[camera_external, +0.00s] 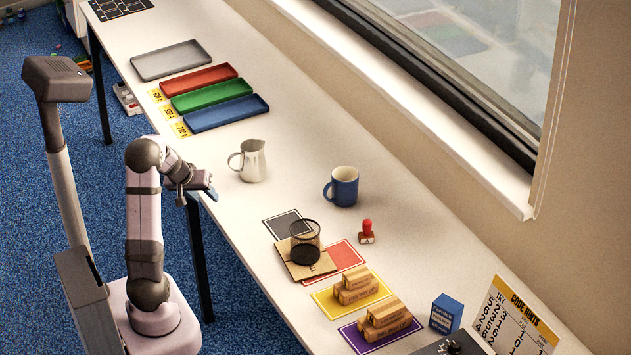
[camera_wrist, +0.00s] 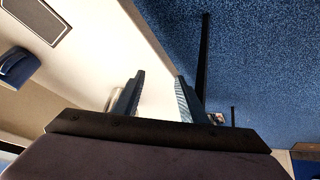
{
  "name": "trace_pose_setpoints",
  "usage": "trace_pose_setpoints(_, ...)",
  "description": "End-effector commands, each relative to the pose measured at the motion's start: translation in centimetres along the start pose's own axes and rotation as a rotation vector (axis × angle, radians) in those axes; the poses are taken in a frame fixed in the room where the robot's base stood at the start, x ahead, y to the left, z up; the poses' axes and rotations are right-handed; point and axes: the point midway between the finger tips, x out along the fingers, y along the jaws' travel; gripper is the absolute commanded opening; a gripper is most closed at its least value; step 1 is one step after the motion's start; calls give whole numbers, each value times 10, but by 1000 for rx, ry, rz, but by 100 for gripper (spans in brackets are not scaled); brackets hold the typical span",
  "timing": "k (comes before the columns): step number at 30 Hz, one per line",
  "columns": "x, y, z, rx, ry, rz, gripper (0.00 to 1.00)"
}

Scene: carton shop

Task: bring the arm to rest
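My gripper (camera_external: 205,188) is over the table's near edge, left of and below the white pitcher in the external view. In the wrist view the two fingers of my gripper (camera_wrist: 157,95) stand apart with bare table edge between them, so it is open and empty. My arm is folded upright beside the table, with its forearm pointing right. The gripper touches nothing that I can see. The white table (camera_external: 235,205) runs along the wall under the window.
Near the gripper stand a white pitcher (camera_external: 252,162) and a blue mug (camera_external: 344,187). Grey (camera_external: 170,60), red (camera_external: 198,80), green (camera_external: 212,94) and blue (camera_external: 226,113) trays lie farther back. Stacked cartons (camera_external: 357,287), a red-handled stamp (camera_external: 367,232) and a blue box (camera_external: 446,314) are toward the front.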

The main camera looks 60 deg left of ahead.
Motion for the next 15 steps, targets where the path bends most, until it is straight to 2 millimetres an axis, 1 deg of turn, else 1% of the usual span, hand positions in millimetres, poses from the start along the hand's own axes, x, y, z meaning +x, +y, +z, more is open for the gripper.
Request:
trace_pose_setpoints(1, -13, 21, 22, 54, -96, 61, 38)
trace_pose_setpoints(2, -18, 32, 39, 87, -157, 98, 38)
trace_pose_setpoints(3, -27, 46, 62, 130, -237, 147, 38)
trace_pose_setpoints(5, -43, 62, 94, 186, -354, 213, 38)
trace_pose_setpoints(6, -55, 71, 114, 220, -428, 253, 38)
trace_pose_setpoints(8, -74, 82, 142, 268, -534, 306, 38)
trace_pose_setpoints(9, -87, 88, 160, 296, -600, 337, 38)
trace_pose_setpoints(11, -106, 95, 183, 335, -695, 377, 38)
trace_pose_setpoints(12, -119, 99, 198, 361, -756, 397, 38)
trace_pose_setpoints(14, -138, 104, 220, 400, -848, 421, 38)
trace_pose_setpoints(15, -150, 106, 235, 431, -908, 429, 38)
